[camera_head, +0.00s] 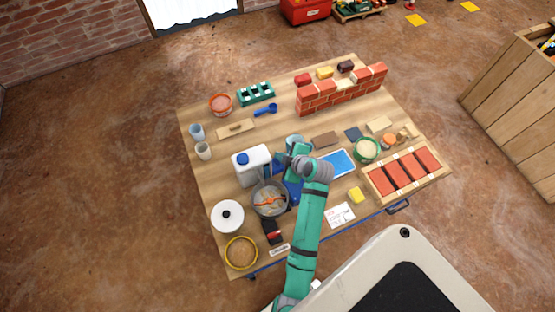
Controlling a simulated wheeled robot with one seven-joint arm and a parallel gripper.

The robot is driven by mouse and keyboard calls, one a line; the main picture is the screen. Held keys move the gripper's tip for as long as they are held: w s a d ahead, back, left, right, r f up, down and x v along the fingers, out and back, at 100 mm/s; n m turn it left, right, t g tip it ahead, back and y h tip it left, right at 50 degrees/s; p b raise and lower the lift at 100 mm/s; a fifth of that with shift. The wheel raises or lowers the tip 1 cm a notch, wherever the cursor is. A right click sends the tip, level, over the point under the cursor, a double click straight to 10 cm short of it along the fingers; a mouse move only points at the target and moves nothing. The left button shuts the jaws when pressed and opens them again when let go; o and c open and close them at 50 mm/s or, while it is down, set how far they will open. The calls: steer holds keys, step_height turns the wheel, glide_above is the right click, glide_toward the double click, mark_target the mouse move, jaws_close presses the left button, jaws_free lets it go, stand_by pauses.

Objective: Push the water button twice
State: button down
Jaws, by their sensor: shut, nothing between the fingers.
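A white water container (256,171) with a blue round cap (242,159) stands left of the middle of the workbench (222,176). A blue part (279,166) shows at its right side, partly behind my arm. I cannot make out which part is the water button. My gripper (289,161) is shut and empty, at the end of my teal arm, just right of the container. Its fingertips are small and partly hidden, so I cannot tell whether they touch anything. A pale blue cup or bucket (294,141) shows just behind my gripper.
A metal pan (270,210) with an orange tool stands in front of the container, close to my arm. A brick wall (342,91) stands at the back right. A crate of bricks (371,189) is at right.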

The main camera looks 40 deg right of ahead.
steer(key=shift+a, duration=0.15)
steer(key=shift+s+d, duration=0.25)
steer(key=shift+a, duration=0.1)
steer(key=shift+w+f, duration=0.1)
steer(key=shift+f, duration=0.05)
steer(key=shift+a+f, duration=0.1)
steer(key=shift+f, duration=0.15)
steer(key=shift+w, duration=0.1)
steer(key=shift+w+f, duration=0.1)
steer(key=shift+w, duration=0.05)
stand_by(0.3)
